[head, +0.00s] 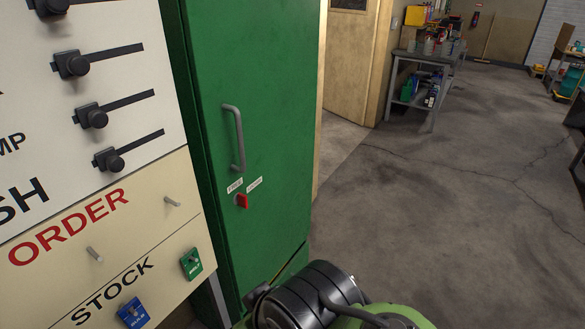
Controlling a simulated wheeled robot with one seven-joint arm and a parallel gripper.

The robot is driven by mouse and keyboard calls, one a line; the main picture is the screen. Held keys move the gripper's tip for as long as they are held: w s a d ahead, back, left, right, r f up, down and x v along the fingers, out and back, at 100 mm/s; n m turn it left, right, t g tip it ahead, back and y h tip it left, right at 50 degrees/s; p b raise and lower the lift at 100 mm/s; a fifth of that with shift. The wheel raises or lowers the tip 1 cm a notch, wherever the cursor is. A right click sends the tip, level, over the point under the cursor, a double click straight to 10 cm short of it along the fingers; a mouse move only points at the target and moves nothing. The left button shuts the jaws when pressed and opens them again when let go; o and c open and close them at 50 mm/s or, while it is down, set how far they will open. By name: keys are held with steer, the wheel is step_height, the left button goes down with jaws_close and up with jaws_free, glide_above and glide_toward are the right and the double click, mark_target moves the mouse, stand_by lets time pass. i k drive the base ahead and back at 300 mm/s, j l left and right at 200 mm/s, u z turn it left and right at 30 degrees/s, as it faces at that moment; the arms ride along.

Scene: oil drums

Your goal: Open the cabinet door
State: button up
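The tall green cabinet (185,70) stands left of the middle in the head view. Its green door (275,100) faces me and looks closed, with no open gap showing along its edges. A grey vertical bar handle (239,140) is fixed on the door towards its left side. Below the handle are a small red part (242,201) and two small white labels, too small to read for sure. My gripper's fingers do not show in this view, and nothing touches the handle. The door's lower part is partly hidden by black and green machinery at the bottom.
A white and cream board (85,190) with black sliders, pegs and tags stands close on the left. Beyond the cabinet are a wooden door (352,60) and a grey shelf table (425,62) with items. The concrete floor (440,190) to the right is largely clear.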

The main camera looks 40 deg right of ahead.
mark_target(254, 63)
steer(key=z, duration=1.05)
